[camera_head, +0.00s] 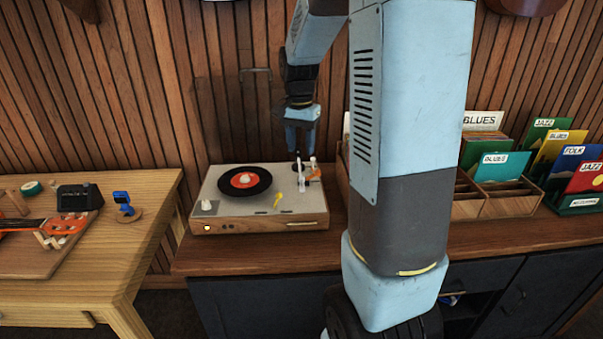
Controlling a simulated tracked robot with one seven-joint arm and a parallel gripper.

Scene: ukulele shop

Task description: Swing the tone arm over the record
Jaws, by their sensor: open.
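The turntable (217,214) is a pale-topped wooden box on the dark-blue counter, left of my large blue arm link. A black record (229,185) with a red label lies flat on its left part. The tone arm assembly (314,172), with small white and orange parts, stands at the turntable's back right, clear of the record. A small yellow piece (278,199) shows on the deck to the right of the record; I cannot tell whether it belongs to the tone arm. My gripper (299,153) is open and points down at the tone arm assembly. Contact is too small to make out.
Wooden record bins (467,208) with labelled sleeves stand on the counter at right, partly behind my arm. A green rack (579,203) is farther right. A separate light wooden table (120,245) at left holds an orange ukulele (22,226) and tools. A slatted wall closes the back.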

